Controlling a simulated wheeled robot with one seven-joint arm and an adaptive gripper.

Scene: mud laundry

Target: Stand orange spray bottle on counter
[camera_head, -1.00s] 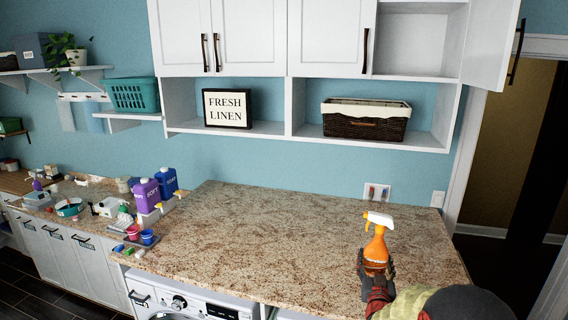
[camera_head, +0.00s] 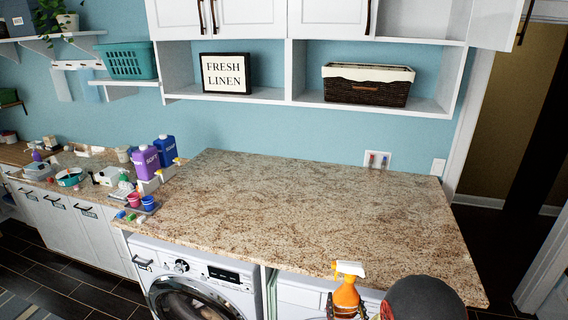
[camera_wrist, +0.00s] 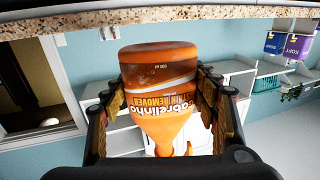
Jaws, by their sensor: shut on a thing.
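The orange spray bottle (camera_head: 346,294) with its white-and-orange trigger head is upright in the head view, near the front edge of the granite counter (camera_head: 300,205). My gripper (camera_head: 347,312) is shut around its body; its fingers are mostly cut off by the lower picture edge. In the wrist view the bottle (camera_wrist: 158,88) appears inverted between both fingers of my gripper (camera_wrist: 160,92), with its label readable upside down. The counter's edge (camera_wrist: 190,14) runs across the top there, apart from the bottle's base.
The counter top is bare in its middle and right. Purple and blue soap jugs (camera_head: 147,162) and small cups (camera_head: 148,203) crowd its left end. A white washer (camera_head: 185,285) stands below. Shelves with a wicker basket (camera_head: 368,92) and a sign (camera_head: 226,73) hang above.

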